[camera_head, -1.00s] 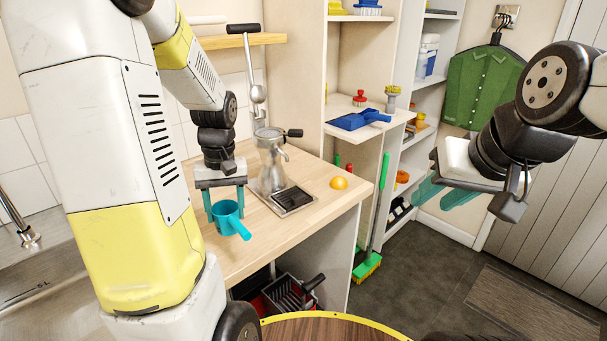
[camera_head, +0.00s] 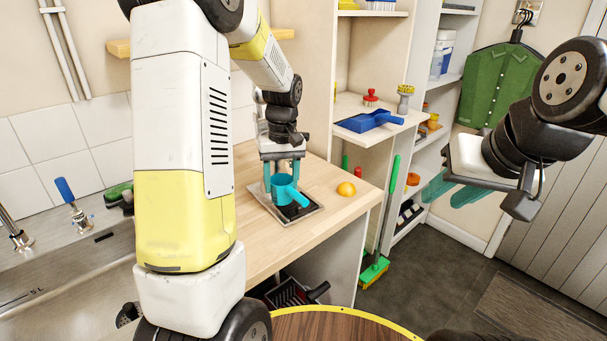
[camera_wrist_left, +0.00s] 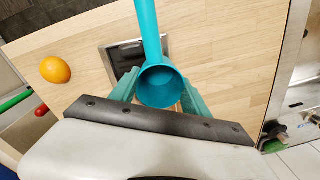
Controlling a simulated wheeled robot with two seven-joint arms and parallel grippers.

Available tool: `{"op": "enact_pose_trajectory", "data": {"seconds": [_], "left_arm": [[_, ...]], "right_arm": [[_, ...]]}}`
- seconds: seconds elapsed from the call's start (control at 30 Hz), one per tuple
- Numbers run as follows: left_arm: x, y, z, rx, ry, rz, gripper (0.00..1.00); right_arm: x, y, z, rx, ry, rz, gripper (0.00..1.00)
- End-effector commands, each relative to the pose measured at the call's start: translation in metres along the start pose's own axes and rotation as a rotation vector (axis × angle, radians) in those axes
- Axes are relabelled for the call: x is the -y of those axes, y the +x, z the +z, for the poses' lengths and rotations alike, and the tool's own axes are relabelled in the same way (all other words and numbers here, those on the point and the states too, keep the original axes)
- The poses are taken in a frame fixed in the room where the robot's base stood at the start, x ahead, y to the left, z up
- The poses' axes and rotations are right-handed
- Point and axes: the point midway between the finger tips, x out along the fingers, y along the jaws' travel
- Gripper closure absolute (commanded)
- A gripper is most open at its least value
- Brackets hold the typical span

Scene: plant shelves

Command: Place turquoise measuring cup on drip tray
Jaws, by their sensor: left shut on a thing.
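The turquoise measuring cup (camera_head: 283,186) is upright between the fingers of my left gripper (camera_head: 281,178), its handle pointing right and toward the camera. It also shows in the left wrist view (camera_wrist_left: 160,86), mouth toward that camera, handle toward the top. My left gripper (camera_wrist_left: 159,95) is shut on it. The drip tray (camera_head: 315,211), a dark square with a metal rim, lies on the wooden counter under the cup and handle in the head view. It is partly hidden by the cup in the left wrist view (camera_wrist_left: 107,64). I cannot tell whether they touch. My right gripper (camera_head: 450,190) is open and empty at the right.
An orange (camera_head: 346,189) lies on the wooden counter (camera_head: 253,240) right of the tray. A sink (camera_head: 60,270) is at the left. A shelf with a blue dustpan (camera_head: 368,121) stands behind. The counter in front of the tray is clear.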

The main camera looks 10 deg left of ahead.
Motion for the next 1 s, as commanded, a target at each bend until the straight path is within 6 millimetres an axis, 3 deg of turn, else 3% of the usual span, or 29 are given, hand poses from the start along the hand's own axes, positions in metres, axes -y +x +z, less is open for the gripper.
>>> {"op": "enact_pose_trajectory", "data": {"seconds": [0.17,0.33,0.43,1.0], "left_arm": [[-0.013,-0.001,-0.006,-0.001,0.001,0.001,0.86],[-0.039,-0.002,-0.020,-0.001,0.001,0.001,0.86],[-0.036,0.012,-0.018,0.002,-0.001,-0.001,0.86],[-0.037,0.022,-0.018,0.000,-0.001,0.000,0.86]], "right_arm": [[0.000,0.000,0.000,0.000,0.000,0.000,0.64],[0.000,0.000,0.000,0.000,0.000,0.000,0.64],[0.000,0.000,0.000,0.000,0.000,0.000,0.64],[0.000,0.000,0.000,0.000,0.000,0.000,0.64]]}}
